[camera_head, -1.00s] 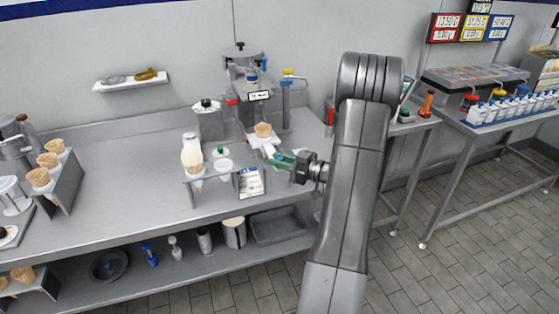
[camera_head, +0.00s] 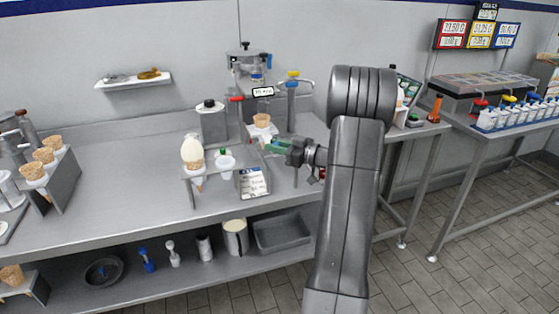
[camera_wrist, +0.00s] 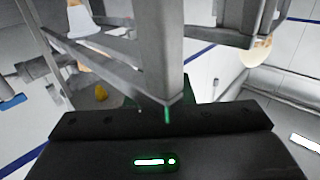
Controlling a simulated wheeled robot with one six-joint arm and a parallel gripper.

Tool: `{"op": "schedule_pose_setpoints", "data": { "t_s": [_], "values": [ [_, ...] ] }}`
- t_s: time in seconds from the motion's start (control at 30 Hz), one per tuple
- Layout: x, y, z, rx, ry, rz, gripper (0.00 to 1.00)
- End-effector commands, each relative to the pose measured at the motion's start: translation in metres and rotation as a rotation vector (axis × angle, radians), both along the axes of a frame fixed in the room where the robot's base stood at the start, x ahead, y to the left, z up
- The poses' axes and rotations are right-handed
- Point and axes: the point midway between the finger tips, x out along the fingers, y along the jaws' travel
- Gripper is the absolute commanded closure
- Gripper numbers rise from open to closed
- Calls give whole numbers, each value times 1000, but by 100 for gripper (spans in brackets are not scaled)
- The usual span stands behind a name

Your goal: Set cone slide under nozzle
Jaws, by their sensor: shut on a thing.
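A waffle cone (camera_head: 262,119) stands upright in the pale cone slide (camera_head: 260,131), in front of the dispensing machine (camera_head: 246,60) at the back of the counter. The cone is below the machine's small display (camera_head: 263,91) and nozzle area; the exact alignment with the nozzle is too small to tell. My gripper (camera_head: 272,147), with green fingertips, is at the slide's front right end. In the wrist view, my gripper (camera_wrist: 166,115) is shut on a grey metal part of the slide (camera_wrist: 155,60). The fingertips are partly hidden by that part.
A stand with a filled cone (camera_head: 192,152) and white cups is left of the slide. A printed card (camera_head: 253,182) stands at the counter's front. A lidded canister (camera_head: 211,121) is behind. Several empty cones sit in a rack (camera_head: 62,181) far left. The mid-left counter is clear.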

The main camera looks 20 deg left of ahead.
Motion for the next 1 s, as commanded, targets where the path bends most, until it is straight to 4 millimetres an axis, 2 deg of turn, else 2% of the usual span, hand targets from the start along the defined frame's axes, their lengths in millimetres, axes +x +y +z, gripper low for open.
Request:
{"op": "schedule_pose_setpoints", "data": {
  "t_s": [0.47,0.5,0.57,0.6,0.87,1.0],
  "values": [
    [6,4,0,1,3,-1,100],
    [6,4,0,1,3,-1,73],
    [6,4,1,1,3,-1,61],
    [6,4,0,0,2,-1,59],
    [6,4,0,0,2,-1,59],
    [5,-7,-1,0,2,-4,59]
  ]
}}
